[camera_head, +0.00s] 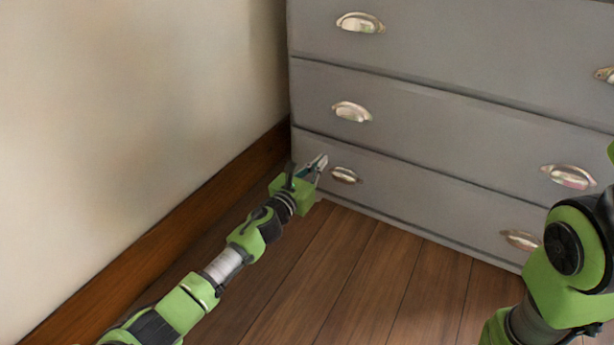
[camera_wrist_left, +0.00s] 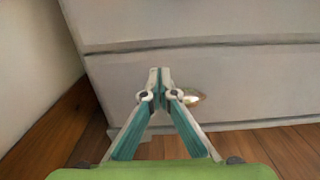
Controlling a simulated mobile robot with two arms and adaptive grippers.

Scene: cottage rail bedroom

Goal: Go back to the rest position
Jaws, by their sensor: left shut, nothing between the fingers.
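My left arm reaches from the lower left to the bottom left corner of the grey dresser (camera_head: 450,150). My left gripper (camera_head: 322,162) is shut and empty, just left of the lowest left handle (camera_head: 345,175). In the left wrist view the two fingers of the left gripper (camera_wrist_left: 160,74) meet at their tips, with the handle (camera_wrist_left: 192,97) just to their right, partly behind a finger. Contact with the dresser front cannot be told. Part of my right arm shows at the right edge of the head view; its gripper is out of view.
The dresser has several drawers with metal cup handles (camera_head: 351,111), and all look closed. A pale wall (camera_head: 130,120) with a brown baseboard (camera_head: 190,225) runs close along the left. The wooden floor (camera_head: 350,270) in front of the dresser is bare.

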